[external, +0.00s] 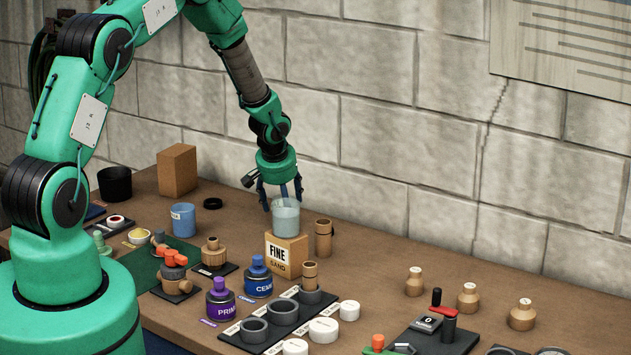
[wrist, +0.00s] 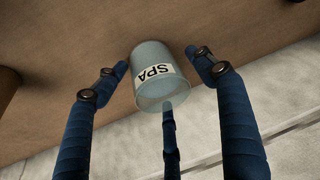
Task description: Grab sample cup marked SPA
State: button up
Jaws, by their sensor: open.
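The sample cup marked SPA is a pale grey-blue cup (external: 286,219) that appears to stand on top of the box labelled FINE SAND (external: 287,257) in the external view. In the wrist view the cup (wrist: 151,58) shows its SPA label upside down. My gripper (external: 280,196) is above the cup and pointing down. In the wrist view its dark blue fingers (wrist: 160,85) are spread open around the cup, with one on each side and one at the near rim. I cannot tell whether any finger touches it.
A blue cup (external: 183,220) with a label stands to the left. A brown cylinder (external: 323,238) stands close to the right of the box. Purple (external: 220,301) and blue (external: 258,278) labelled cans are in front. The block wall (external: 384,135) is behind.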

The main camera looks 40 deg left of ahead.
jog(key=c, duration=1.2)
jog(key=shift+r, duration=0.1)
jog(key=shift+r, duration=1.55)
jog(key=shift+s+r, duration=0.15)
jog(key=shift+s, duration=0.15)
jog(key=s+d+r+b, duration=0.1)
jog(key=s+d+b, duration=0.1)
jog(key=s, duration=1.3)
jog(key=shift+r+b, duration=0.2)
jog(key=shift+b, duration=0.35)
jog(key=shift+s+d, duration=0.1)
